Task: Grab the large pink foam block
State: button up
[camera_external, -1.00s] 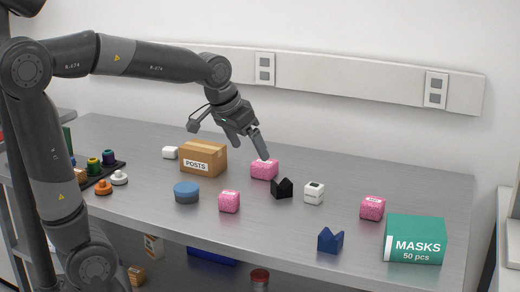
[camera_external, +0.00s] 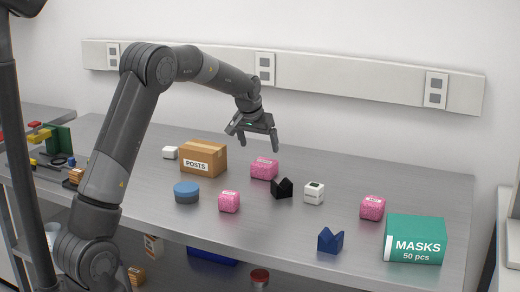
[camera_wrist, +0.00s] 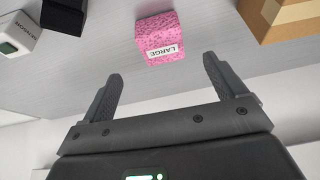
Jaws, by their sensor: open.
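The large pink foam block (camera_external: 264,169) sits on the grey bench near the middle, just right of the cardboard box. In the wrist view the pink block (camera_wrist: 158,38) carries a white label reading LARGE and lies beyond my fingertips, between their directions. My gripper (camera_external: 257,142) is open and empty, fingers pointing down, above the bench and apart from the block. In the wrist view my gripper (camera_wrist: 163,72) shows both fingers spread, with nothing between them.
The cardboard POSTS box (camera_external: 203,159) stands left of the block, and a black notched piece (camera_external: 282,189) and white cube (camera_external: 314,193) stand to the right. Two other pink blocks (camera_external: 229,201) (camera_external: 373,208) sit apart. A blue cylinder (camera_external: 187,192) and green MASKS box (camera_external: 414,240) are farther off.

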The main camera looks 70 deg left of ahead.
aim_at(264, 162)
jog(key=x, duration=1)
jog(key=shift+w+a+f, duration=0.2)
jog(key=shift+w+a, duration=0.05)
jog(key=shift+a, duration=0.05)
jog(key=shift+c, duration=0.3)
jog(key=c, duration=1)
jog(key=shift+r, duration=0.15)
